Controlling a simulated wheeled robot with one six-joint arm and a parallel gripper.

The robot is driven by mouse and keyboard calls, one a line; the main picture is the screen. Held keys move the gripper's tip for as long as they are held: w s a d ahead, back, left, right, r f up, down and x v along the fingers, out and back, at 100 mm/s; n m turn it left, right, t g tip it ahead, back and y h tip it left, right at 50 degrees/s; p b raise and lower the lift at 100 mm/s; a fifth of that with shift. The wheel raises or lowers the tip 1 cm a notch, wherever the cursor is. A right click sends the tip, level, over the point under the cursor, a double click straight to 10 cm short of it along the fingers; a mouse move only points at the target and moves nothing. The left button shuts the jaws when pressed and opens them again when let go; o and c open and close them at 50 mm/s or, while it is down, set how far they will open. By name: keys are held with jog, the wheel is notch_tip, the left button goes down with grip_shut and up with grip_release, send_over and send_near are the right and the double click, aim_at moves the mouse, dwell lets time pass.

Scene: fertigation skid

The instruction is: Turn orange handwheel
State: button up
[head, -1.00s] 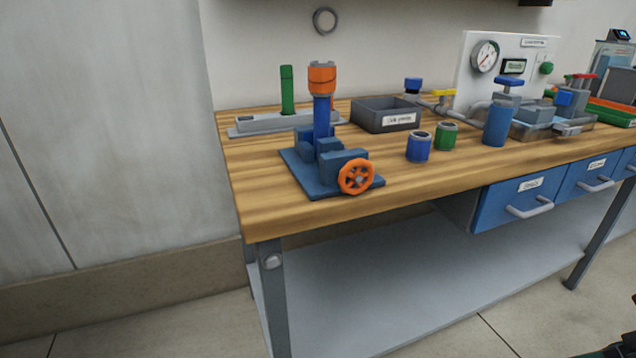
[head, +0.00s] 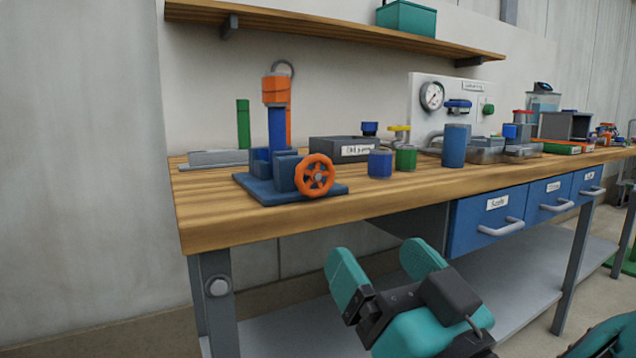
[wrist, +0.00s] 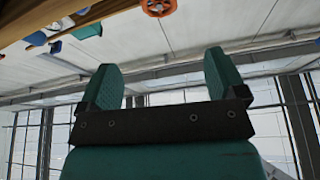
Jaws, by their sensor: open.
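The orange handwheel (head: 315,175) is a spoked wheel on the front of a blue vise-like fixture (head: 268,190) near the left end of the wooden bench. It faces me, upright. In the wrist view the handwheel (wrist: 159,6) shows at the top edge, partly cut off. My gripper (head: 385,262) has teal fingers and is open and empty. In the head view it shows in front of the bench, lower than and right of the handwheel, apart from it. In the wrist view my gripper (wrist: 164,75) has nothing between its fingers.
A blue upright cylinder with an orange cap (head: 276,90) stands at the fixture. Blue (head: 380,163) and green (head: 406,158) cups and a grey bin (head: 345,149) stand to the right. Blue drawers (head: 488,222) hang under the bench top (head: 215,212). The floor in front of the bench's left end looks clear.

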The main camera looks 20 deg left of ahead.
aim_at(317, 173)
jog(key=p+x, duration=0.8)
jog(key=x, duration=0.1)
jog(key=p+x, duration=0.4)
jog(key=x, duration=0.1)
jog(key=shift+r+p, duration=0.4)
jog(key=shift+p+x, duration=0.75)
jog(key=shift+p, duration=0.25)
jog(key=shift+w+a+f+p, duration=0.1)
jog(key=shift+w+a+p, duration=0.35)
jog(key=shift+p, duration=0.25)
jog(key=shift+c, duration=0.3)
